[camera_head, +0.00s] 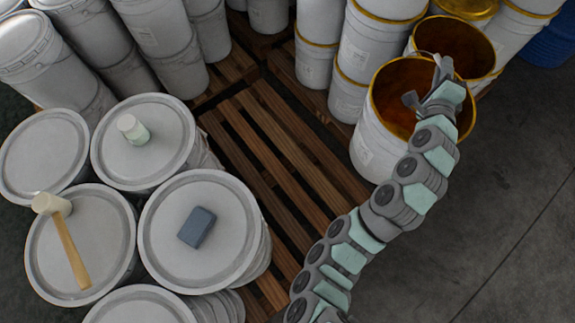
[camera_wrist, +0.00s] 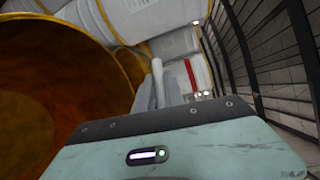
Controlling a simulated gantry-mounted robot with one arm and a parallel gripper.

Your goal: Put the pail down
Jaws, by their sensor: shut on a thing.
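The pail (camera_head: 377,150) is white with a gold rim and an open, orange-brown inside. It is right of the bare pallet slats in the head view, in front of a second open pail (camera_head: 456,45). My gripper (camera_head: 428,92) is at the pail's mouth, shut on it; the exact grip point is hard to make out. In the wrist view the fingers (camera_wrist: 159,82) are close together beside a large orange-brown opening (camera_wrist: 50,95). I cannot tell whether the pail's bottom touches anything; my arm covers its right side.
The wooden pallet (camera_head: 270,150) has bare slats in the middle. Lidded pails stand at left, carrying a mallet (camera_head: 65,240), a small jar (camera_head: 133,129) and a dark block (camera_head: 197,227). More pails stack behind. Grey floor (camera_head: 510,200) is clear at right.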

